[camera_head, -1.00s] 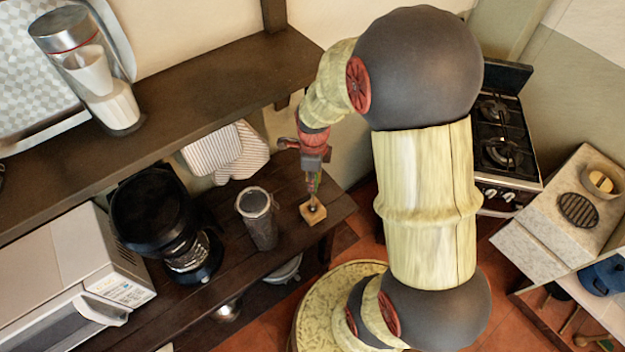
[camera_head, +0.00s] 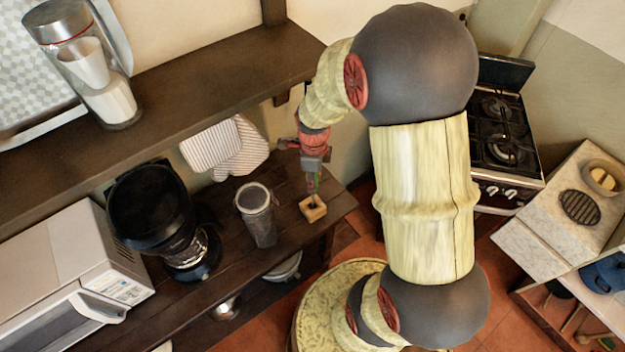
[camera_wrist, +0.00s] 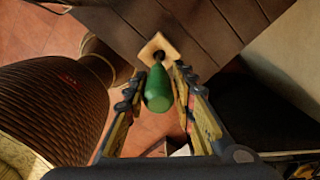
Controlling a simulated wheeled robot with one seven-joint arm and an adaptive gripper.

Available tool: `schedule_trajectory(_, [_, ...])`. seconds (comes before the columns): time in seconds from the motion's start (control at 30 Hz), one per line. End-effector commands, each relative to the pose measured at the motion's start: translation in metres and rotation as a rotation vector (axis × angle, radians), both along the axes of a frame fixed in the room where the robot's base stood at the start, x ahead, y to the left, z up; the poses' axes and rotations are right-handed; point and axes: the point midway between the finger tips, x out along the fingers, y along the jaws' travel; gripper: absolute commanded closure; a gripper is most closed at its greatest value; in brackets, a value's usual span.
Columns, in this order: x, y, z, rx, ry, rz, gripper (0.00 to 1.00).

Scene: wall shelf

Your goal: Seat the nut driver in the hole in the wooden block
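The wooden block (camera_head: 316,213) sits near the right end of the dark wooden counter. It also shows in the wrist view (camera_wrist: 149,50), with a dark spot where its hole is. The nut driver has a green handle (camera_wrist: 158,92); in the head view its handle (camera_head: 312,184) is small, above the block. Its shaft runs down to the hole; how deep the tip sits is hidden. My gripper (camera_wrist: 159,76) is over the block with one finger on each side of the handle. Narrow gaps show between fingers and handle, so it looks open around it.
A dark tumbler (camera_head: 257,215) stands on the counter left of the block, with a coffee maker (camera_head: 160,220) and a microwave (camera_head: 65,270) further left. A wall shelf (camera_head: 190,85) runs above, with a striped cloth (camera_head: 225,147) below it. The stove (camera_head: 505,140) is at right.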

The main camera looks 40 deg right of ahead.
Motion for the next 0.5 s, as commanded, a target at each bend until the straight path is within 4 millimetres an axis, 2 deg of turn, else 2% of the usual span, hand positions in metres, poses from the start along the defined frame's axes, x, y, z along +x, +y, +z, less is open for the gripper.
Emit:
schedule_trajectory(0.27, [0.0001, -0.0001, 0.0005, 0.0, 0.0, 0.0, 0.57])
schedule_trajectory(0.5, [-0.0001, 0.0001, 0.0004, 0.0, 0.0, 0.0, 0.57])
